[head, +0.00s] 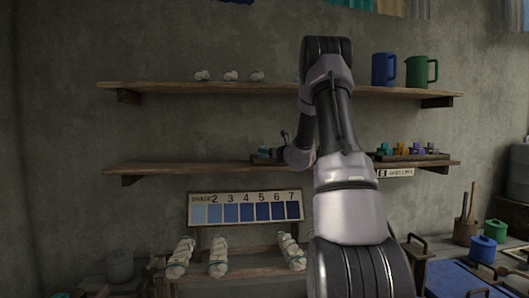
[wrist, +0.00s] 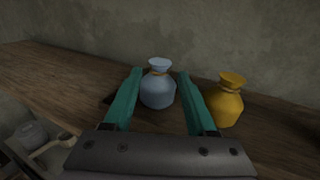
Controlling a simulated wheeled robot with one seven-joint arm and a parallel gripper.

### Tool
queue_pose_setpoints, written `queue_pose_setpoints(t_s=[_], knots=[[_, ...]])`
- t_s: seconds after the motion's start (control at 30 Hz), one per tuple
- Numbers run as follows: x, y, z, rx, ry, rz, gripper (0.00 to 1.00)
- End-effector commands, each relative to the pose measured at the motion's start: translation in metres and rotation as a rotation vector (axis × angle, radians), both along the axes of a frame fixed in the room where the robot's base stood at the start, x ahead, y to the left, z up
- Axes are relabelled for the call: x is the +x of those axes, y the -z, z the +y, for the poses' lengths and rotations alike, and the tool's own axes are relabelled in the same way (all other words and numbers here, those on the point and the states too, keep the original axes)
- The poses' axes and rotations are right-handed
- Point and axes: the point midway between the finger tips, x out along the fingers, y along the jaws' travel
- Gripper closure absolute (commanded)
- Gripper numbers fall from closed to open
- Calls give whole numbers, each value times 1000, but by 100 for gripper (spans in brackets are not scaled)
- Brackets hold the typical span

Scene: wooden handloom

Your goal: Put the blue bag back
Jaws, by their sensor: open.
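A pale blue bag (wrist: 157,92) with a tied neck and an orange cord stands upright on a wooden shelf in the wrist view. My gripper (wrist: 160,73) is open, with one teal finger on each side of the bag. I cannot tell whether either finger touches it. In the head view my gripper (head: 268,154) is at the lower wall shelf (head: 190,169), left of my arm. I cannot make out the bag there.
A yellow bag (wrist: 227,100) stands close to the right finger. In the head view, a rack of small coloured items (head: 408,153) sits on the right of the lower shelf. The upper shelf (head: 180,87) holds white bundles, a blue jug (head: 383,70) and a green jug (head: 419,71).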

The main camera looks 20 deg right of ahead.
Motion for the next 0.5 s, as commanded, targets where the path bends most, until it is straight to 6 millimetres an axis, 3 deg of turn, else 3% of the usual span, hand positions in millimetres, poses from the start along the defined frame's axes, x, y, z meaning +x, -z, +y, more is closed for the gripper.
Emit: queue_pose_setpoints(t_s=[0.2, 0.5], knots=[[-49, 0, -6, 0, 2, 0, 43], [-86, -1, -7, -5, -6, -1, 43]])
